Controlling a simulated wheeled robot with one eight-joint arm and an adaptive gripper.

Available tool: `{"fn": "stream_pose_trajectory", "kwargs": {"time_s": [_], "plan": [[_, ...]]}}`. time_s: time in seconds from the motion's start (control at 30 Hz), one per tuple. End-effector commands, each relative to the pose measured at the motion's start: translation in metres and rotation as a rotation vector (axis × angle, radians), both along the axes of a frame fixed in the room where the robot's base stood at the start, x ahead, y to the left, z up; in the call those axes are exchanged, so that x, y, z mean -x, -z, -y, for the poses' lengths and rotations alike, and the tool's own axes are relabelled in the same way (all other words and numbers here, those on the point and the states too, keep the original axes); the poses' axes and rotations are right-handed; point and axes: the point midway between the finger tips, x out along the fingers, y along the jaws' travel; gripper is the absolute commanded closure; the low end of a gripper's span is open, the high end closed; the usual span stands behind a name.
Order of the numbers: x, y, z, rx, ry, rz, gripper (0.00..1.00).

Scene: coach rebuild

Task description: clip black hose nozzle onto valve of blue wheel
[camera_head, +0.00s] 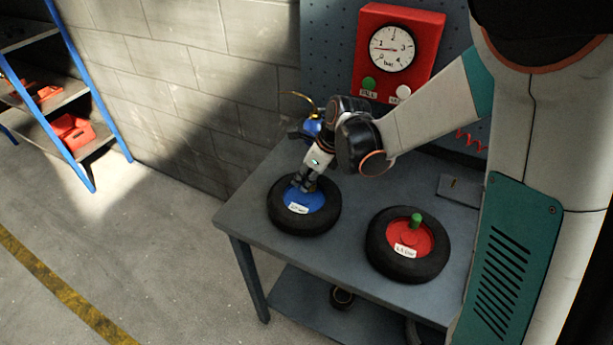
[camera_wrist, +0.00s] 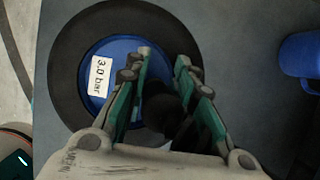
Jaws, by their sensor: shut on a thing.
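The blue wheel (camera_head: 318,204), a black tyre with a blue hub, lies flat on the workbench. Its hub carries a white "3.0 bar" label, and the hub also shows in the wrist view (camera_wrist: 92,98). My gripper (camera_head: 304,184) points down over the hub's far side. In the wrist view my gripper (camera_wrist: 164,62) is shut on a dark rounded piece, which looks like the black hose nozzle (camera_wrist: 160,112). The fingers hide much of it. I cannot see the blue wheel's valve, so I cannot tell whether the nozzle touches it.
A red wheel (camera_head: 428,238) with a green-capped valve lies to the right on the workbench (camera_head: 345,258). A red gauge box (camera_head: 424,22) hangs on the back panel. Blue shelving stands far left.

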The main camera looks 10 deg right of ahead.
Motion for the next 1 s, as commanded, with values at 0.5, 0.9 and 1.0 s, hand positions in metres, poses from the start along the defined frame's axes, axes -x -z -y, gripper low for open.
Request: {"fn": "stream_pose_trajectory", "kwargs": {"time_s": [0.5, 0.9, 1.0], "plan": [[0.002, 0.004, 0.001, 0.005, -0.001, -0.005, 0.53], [0.003, -0.006, 0.004, 0.003, 0.001, -0.003, 0.53], [0.006, -0.018, 0.008, 0.003, 0.002, -0.003, 0.53]]}}
